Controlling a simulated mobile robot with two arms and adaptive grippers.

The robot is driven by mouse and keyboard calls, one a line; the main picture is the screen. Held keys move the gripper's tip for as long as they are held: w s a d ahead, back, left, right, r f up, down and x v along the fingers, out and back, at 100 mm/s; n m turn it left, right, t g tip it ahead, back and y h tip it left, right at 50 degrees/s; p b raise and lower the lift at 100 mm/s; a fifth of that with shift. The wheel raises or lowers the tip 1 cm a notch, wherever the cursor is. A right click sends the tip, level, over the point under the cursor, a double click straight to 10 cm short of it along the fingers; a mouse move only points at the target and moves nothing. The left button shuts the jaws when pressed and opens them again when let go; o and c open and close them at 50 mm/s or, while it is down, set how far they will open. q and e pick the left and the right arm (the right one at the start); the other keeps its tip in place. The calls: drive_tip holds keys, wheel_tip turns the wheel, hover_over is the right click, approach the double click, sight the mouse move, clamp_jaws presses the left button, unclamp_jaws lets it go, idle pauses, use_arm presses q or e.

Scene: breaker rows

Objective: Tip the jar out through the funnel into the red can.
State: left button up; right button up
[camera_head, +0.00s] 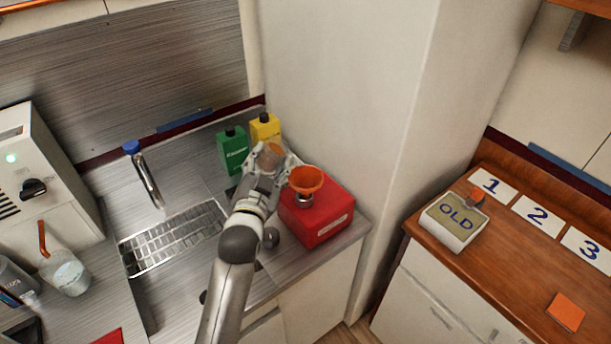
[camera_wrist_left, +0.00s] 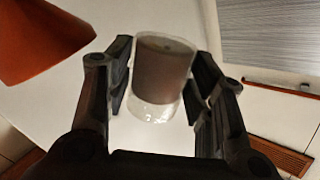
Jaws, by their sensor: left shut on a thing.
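The red can (camera_head: 317,222) stands on the counter in the corner, with the orange funnel (camera_head: 306,179) upright in its top. In the left wrist view the funnel (camera_wrist_left: 42,45) shows at the upper left, apart from the jar. My left gripper (camera_head: 271,163) is shut on the jar (camera_head: 270,156), just left of the funnel. In the left wrist view the clear jar (camera_wrist_left: 160,75) sits between both fingers and has brown contents. How far it is tilted I cannot tell. My right gripper is not in view.
A green bottle (camera_head: 232,150) and a yellow bottle (camera_head: 264,129) stand behind the jar. A sink with a tap (camera_head: 146,176) lies to the left. A wall column (camera_head: 345,100) rises close behind the can. A wooden counter (camera_head: 490,265) is at the right.

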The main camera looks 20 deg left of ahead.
sight(279, 159)
use_arm(q)
drive_tip(key=shift+d+r+m, duration=0.25)
drive_tip(key=shift+r+m, duration=0.05)
drive_tip(key=shift+r, duration=0.15)
drive_tip(key=shift+d+r+m, duration=0.2)
drive_tip(key=shift+r+m, duration=0.1)
drive_tip(key=shift+r, duration=0.15)
drive_tip(key=shift+f, duration=0.2)
drive_tip(key=shift+d+f+m+b, duration=0.15)
drive_tip(key=shift+f+m+b, duration=0.15)
drive_tip(key=shift+m+b, duration=0.55)
drive_tip(key=shift+f+m+b, duration=0.35)
drive_tip(key=shift+m+b, duration=0.4)
drive_tip(key=shift+m, duration=0.2)
idle(0.6)
drive_tip(key=shift+r+m, duration=0.3)
drive_tip(key=shift+m, duration=0.4)
idle(0.4)
drive_tip(key=shift+r+m+t, duration=0.3)
drive_tip(key=shift+r+m, duration=0.1)
drive_tip(key=shift+m, duration=0.6)
idle(0.6)
drive_tip(key=shift+d+r+m+p, duration=0.35)
drive_tip(key=shift+d+m+p, duration=0.1)
drive_tip(key=shift+d+m, duration=0.3)
idle(0.6)
drive_tip(key=shift+f+m, duration=0.15)
drive_tip(key=shift+m, duration=0.3)
